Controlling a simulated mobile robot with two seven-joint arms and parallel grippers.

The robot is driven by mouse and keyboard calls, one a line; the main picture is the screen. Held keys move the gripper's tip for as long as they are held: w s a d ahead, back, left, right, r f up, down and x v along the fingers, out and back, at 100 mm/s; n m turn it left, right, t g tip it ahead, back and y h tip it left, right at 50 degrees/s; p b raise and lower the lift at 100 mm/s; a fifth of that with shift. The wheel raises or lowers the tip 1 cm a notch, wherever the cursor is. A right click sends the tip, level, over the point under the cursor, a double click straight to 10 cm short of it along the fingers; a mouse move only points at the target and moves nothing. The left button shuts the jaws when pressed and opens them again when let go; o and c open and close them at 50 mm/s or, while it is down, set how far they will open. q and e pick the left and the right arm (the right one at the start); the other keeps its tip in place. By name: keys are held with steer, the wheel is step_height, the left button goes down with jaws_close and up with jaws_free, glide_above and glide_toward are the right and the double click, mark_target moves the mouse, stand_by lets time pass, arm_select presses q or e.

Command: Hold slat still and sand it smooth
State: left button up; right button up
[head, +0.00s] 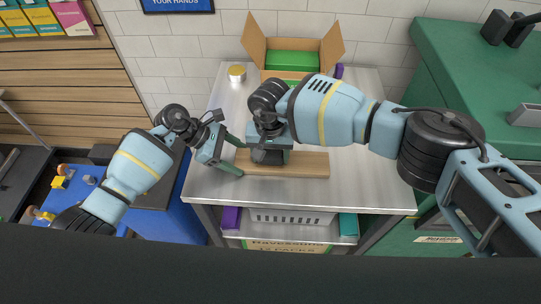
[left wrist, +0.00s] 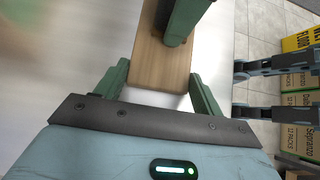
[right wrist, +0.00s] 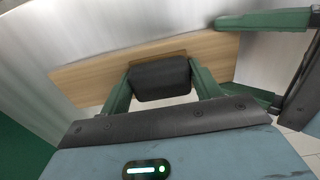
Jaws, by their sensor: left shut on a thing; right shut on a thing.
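A light wooden slat (head: 310,168) lies flat on the steel counter. My left gripper (head: 238,157) is at the slat's left end, its green fingers on either side of the wood; the left wrist view shows the slat (left wrist: 158,65) between them. My right gripper (head: 268,158) is shut on a dark sanding block (right wrist: 160,78), above the slat's left-middle part. In the right wrist view the block rests on or just over the slat (right wrist: 85,80), with a thin brownish layer under it.
The steel counter (head: 360,180) is mostly clear to the right of the slat. An open cardboard box (head: 253,42) with green contents and a small yellow-lidded tin (head: 236,72) stand at the back. A green cabinet (head: 460,70) is on the right. A basket (head: 290,216) sits on the shelf below.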

steer(key=shift+w+f, duration=0.2)
steer(key=shift+w, duration=0.25)
steer(key=shift+w+d, duration=0.15)
steer(key=shift+w, duration=0.3)
steer(key=shift+s+r, duration=0.25)
steer(key=shift+s, duration=0.8)
steer(key=shift+s, duration=0.15)
steer(key=shift+s+f, duration=0.1)
steer(key=shift+s, duration=0.1)
